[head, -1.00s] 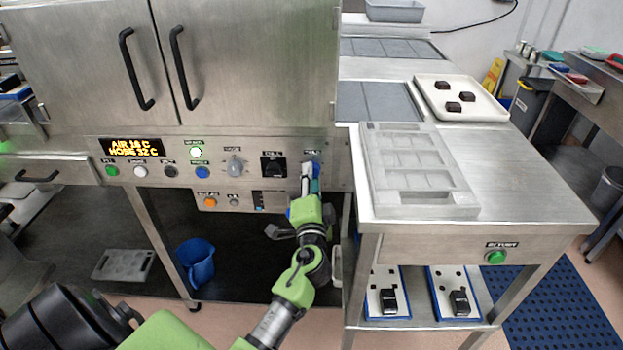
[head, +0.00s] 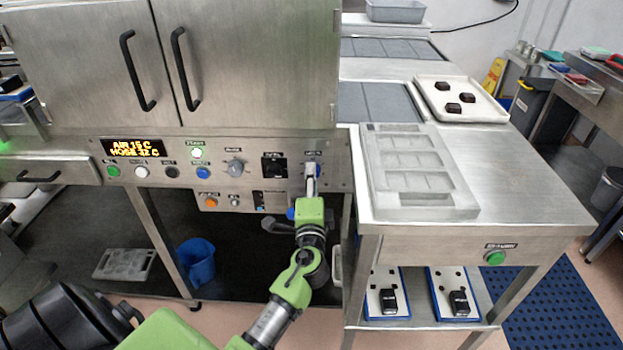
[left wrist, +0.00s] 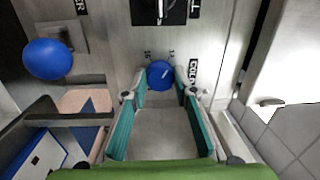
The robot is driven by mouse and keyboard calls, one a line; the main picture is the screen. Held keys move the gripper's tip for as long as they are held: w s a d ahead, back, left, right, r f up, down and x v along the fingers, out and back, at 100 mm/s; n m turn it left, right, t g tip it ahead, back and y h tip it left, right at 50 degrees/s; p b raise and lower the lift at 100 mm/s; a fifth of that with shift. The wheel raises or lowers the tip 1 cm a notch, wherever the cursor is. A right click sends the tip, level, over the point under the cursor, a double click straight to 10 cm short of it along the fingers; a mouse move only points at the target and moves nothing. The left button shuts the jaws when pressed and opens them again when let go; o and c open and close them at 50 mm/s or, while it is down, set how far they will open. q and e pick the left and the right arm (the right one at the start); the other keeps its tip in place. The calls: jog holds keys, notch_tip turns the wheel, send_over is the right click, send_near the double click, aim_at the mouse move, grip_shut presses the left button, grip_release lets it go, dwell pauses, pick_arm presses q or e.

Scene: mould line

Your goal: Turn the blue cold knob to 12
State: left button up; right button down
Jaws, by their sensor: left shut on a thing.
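The blue cold knob (left wrist: 160,75) shows in the left wrist view as a round blue disc with a pale pointer mark tilted up and to the right. Small printed marks stand above it, too small to read surely. My left gripper (left wrist: 159,90) has one fingertip on each side of the knob and is shut on it. In the head view the left gripper (head: 311,178) reaches up to the right end of the control panel (head: 135,181). There its fingers mostly hide the knob (head: 313,169). My right gripper is not in view.
A second, larger blue round part (left wrist: 47,59) sits left of the gripper in the wrist view. A black switch (head: 273,166) is left of the knob. The steel table (head: 400,228) with a grey mould tray (head: 450,212) stands close on the right.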

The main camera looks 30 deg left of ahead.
pick_arm(q)
jog(key=shift+r, duration=0.15)
jog(key=o, duration=1.1)
jog(key=shift+w+a, duration=0.1)
jog(key=v, duration=1.2)
